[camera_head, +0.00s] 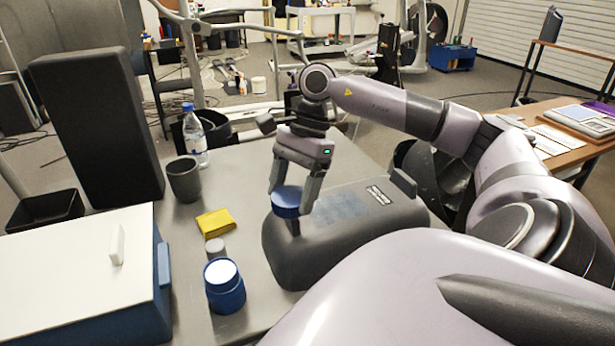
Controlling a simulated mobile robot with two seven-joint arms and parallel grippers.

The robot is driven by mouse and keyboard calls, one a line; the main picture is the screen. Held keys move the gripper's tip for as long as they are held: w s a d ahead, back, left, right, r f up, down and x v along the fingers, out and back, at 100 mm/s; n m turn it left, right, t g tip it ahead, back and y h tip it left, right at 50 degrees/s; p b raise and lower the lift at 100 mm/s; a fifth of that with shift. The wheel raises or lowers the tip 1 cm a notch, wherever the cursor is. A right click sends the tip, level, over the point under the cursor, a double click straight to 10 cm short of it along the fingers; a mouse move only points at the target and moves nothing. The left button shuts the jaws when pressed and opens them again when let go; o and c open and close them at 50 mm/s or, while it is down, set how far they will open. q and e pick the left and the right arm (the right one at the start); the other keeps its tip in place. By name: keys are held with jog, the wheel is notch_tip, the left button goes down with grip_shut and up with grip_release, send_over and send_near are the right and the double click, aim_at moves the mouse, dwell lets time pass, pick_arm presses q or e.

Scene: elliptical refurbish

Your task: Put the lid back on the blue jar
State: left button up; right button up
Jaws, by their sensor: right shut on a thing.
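The blue jar (225,296) stands upright on the grey table near the front, with a round white top surface showing. My right gripper (290,198) is shut on a round blue lid (286,205), with a finger on either side of it. The lid is held over the left part of a dark grey rounded case, up and to the right of the jar and well apart from it. A small dark part shows just under the lid. My left gripper is not in view.
A small grey cylinder (215,248) stands just behind the jar, and a yellow block (216,223) lies beyond it. A grey cup (184,180) and a water bottle (194,138) stand farther back. A white-topped box (75,270) is left; the dark case (345,230) is right.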

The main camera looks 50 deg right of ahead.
pick_arm(q)
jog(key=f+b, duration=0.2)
jog(key=b, duration=0.1)
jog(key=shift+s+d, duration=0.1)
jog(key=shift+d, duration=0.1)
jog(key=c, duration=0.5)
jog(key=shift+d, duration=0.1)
pick_arm(e)
jog(key=w+a+n+g+h, duration=0.1)
jog(key=a+n+g+h, duration=0.1)
jog(key=a+n, duration=0.7)
jog(key=w+a+f+n+g+h, duration=0.1)
jog(key=w+a+n+g+h, duration=0.1)
jog(key=a+n, duration=0.8)
jog(key=shift+w+f+g+h, duration=0.15)
jog(key=shift+f+g+h, duration=0.15)
jog(key=shift+g, duration=0.1)
